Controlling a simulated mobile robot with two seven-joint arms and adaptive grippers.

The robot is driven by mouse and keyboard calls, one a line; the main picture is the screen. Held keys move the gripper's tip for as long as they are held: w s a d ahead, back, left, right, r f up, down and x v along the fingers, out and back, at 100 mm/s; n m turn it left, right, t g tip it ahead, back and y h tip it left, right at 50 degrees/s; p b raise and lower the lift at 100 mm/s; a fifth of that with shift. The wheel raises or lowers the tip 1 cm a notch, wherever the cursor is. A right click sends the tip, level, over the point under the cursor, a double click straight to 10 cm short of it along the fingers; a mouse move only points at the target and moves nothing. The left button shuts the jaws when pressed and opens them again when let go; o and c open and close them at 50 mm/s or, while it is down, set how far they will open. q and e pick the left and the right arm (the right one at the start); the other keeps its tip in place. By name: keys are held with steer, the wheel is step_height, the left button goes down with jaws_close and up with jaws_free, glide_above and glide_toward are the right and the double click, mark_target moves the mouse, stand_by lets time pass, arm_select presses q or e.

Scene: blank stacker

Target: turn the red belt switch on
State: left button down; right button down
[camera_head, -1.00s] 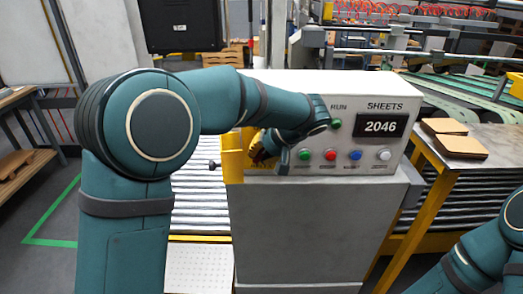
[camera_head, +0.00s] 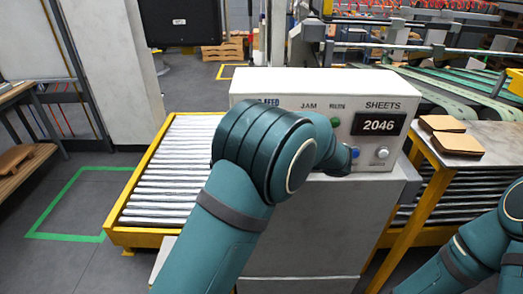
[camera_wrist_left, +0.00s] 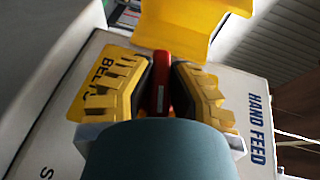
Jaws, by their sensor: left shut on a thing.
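The red belt switch (camera_wrist_left: 161,80) shows in the left wrist view as a narrow red lever. It stands between the yellow fingers of my left gripper (camera_wrist_left: 162,84), which is shut on it. A yellow plate (camera_wrist_left: 84,103) lettered "BELT" lies beside the fingers on the pale panel. In the head view my left arm hides the switch and the left gripper. The white control box (camera_head: 384,93) there reads "SHEETS" with a display of 2046. My right arm shows at the lower right, but its gripper is out of view.
A yellow guard (camera_wrist_left: 190,22) rises close beyond the fingertips. A roller conveyor (camera_head: 172,165) lies left of the box, and a table with brown sheets (camera_head: 459,145) stands right.

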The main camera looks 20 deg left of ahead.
arm_select(q)
steer(key=shift+a+y, duration=0.1)
steer(key=shift+y, duration=0.4)
steer(key=c, duration=0.9)
jaws_free()
steer(key=s+d+r, duration=0.1)
steer(key=d, duration=1.1)
steer(key=shift+s+r, duration=0.15)
steer(key=shift+s, duration=0.05)
steer(key=shift+a, duration=0.1)
